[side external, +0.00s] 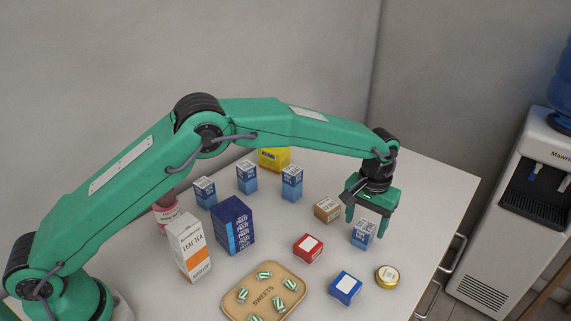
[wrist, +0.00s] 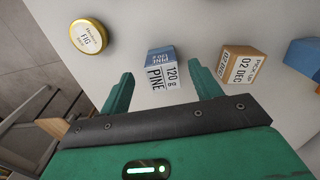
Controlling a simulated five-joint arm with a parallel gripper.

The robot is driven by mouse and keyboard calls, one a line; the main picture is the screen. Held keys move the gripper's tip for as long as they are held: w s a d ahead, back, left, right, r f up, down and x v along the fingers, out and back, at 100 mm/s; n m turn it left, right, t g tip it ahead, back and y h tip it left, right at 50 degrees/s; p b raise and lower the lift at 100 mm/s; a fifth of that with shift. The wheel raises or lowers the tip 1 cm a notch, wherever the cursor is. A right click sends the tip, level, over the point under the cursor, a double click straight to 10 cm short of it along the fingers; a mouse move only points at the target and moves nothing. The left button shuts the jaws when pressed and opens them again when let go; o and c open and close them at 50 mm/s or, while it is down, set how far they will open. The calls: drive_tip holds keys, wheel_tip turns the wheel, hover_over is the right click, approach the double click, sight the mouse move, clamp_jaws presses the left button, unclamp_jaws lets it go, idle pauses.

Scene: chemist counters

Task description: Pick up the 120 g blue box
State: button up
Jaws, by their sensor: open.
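A small light blue and white box (wrist: 162,70) lies between and just ahead of my gripper's fingertips in the wrist view; its label reads "120 g" and "PINE". In the side view this box (side external: 362,236) stands on the counter directly below my gripper (side external: 367,217). My gripper is open, with one finger on each side above the box. It holds nothing. I cannot tell if a finger touches the box. Similar light blue boxes stand farther back: one at left (side external: 205,193), one in the middle (side external: 247,178), one at right (side external: 292,183); their weights are unreadable.
Close by are a brown box (side external: 328,209), a red box (side external: 308,248), a blue box with a white top (side external: 345,288) and a round gold tin (side external: 387,276). A sweets tray (side external: 237,307), leaf tea carton (side external: 190,250) and dark blue carton (side external: 234,225) stand left. The counter's right side is clear.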

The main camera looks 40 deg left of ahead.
sight(363, 228)
drive_tip(key=shift+f, duration=0.25)
drive_tip(key=shift+s+a+f, duration=0.1)
drive_tip(key=shift+a+f, duration=0.05)
drive_tip(key=shift+f, duration=2.35)
drive_tip(key=shift+c, duration=0.2)
drive_tip(key=c, duration=1.1)
